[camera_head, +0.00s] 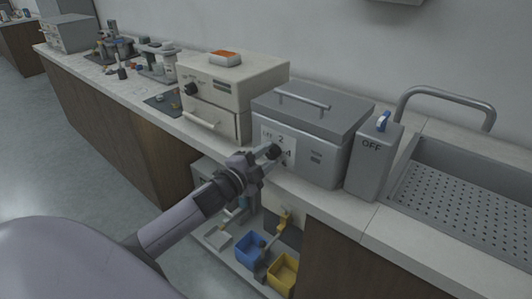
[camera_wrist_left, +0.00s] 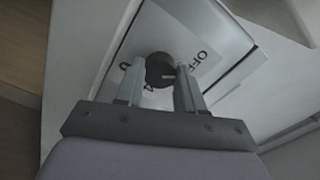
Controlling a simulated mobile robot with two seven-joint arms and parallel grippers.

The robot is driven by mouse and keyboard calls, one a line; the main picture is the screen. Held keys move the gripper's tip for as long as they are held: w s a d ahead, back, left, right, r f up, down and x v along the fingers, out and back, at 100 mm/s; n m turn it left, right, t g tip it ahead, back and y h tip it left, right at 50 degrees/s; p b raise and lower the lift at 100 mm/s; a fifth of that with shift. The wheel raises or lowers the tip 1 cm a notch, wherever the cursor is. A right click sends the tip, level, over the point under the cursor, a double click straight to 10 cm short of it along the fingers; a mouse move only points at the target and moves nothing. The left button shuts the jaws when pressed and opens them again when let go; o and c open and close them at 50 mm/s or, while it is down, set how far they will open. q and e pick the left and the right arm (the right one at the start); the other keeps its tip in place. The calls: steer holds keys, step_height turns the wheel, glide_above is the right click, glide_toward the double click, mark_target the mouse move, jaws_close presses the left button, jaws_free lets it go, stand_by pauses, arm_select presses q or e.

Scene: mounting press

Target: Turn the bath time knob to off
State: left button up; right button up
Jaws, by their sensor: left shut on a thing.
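The bath time knob (camera_head: 274,152) is a small dark round knob on the front panel of the grey lidded bath (camera_head: 322,160) in the head view. It also shows in the left wrist view (camera_wrist_left: 158,69), on a pale dial plate with OFF printed to its upper right and numbers around it. My left gripper (camera_head: 265,158) reaches the knob from the front left. In the left wrist view its two fingers (camera_wrist_left: 159,80) stand on either side of the knob, shut on it. The fingers hide part of the dial marks. My right gripper is in neither view.
A grey box marked OFF with a blue lever (camera_head: 382,122) stands right of the bath. A beige oven-like unit (camera_head: 232,88) stands to its left. A perforated sink (camera_head: 470,195) is at the right. Blue (camera_head: 250,250) and yellow (camera_head: 284,273) bins sit below the counter.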

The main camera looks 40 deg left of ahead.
arm_select(q)
steer(key=shift+n, duration=0.6)
steer(key=o, duration=1)
steer(key=shift+o, duration=0.2)
steer(key=shift+s, duration=0.1)
steer(key=s, duration=0.7)
steer(key=shift+a, duration=0.25)
